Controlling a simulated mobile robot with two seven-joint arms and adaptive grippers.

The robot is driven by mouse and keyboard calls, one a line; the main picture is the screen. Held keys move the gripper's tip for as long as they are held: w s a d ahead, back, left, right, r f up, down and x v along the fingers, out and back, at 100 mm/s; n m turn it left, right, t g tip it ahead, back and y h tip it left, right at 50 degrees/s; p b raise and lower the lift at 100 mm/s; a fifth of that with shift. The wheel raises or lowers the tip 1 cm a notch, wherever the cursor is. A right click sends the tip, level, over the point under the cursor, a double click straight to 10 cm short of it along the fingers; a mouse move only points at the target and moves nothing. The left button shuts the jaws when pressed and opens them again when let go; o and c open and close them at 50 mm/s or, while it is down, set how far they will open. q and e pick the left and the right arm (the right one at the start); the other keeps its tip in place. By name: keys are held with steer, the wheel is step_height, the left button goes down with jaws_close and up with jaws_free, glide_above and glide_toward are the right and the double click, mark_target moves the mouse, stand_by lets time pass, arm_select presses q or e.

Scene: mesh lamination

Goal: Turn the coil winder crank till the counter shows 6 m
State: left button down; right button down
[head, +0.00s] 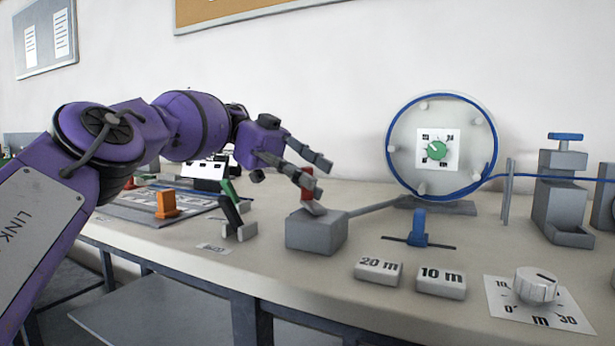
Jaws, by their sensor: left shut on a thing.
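The coil winder has a pale round drum (403,130) with several pegs and blue hose or cable around its rim. A white dial plate (424,161) with a green pointer disc (437,150) sits at its centre; its small reading is not legible. A rod runs from the drum's foot to a grey block (315,232) at the front, which bears a crank with a red handle (307,185). My left gripper (314,176) is shut on the red handle, above the block. The fingers partly hide the handle. My right gripper is out of view.
A blue-handled tool (418,228), blocks marked 20 m (379,270) and 10 m (441,282), and a white knob (535,285) on a scale stand at the front. A grey stand (558,195) is at right. An orange block (166,204) and a green-topped clamp (235,212) stand left.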

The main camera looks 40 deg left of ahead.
arm_select(q)
steer(key=c, duration=1.8)
jaws_free()
steer(key=shift+f, duration=0.15)
steer(key=shift+o, duration=0.7)
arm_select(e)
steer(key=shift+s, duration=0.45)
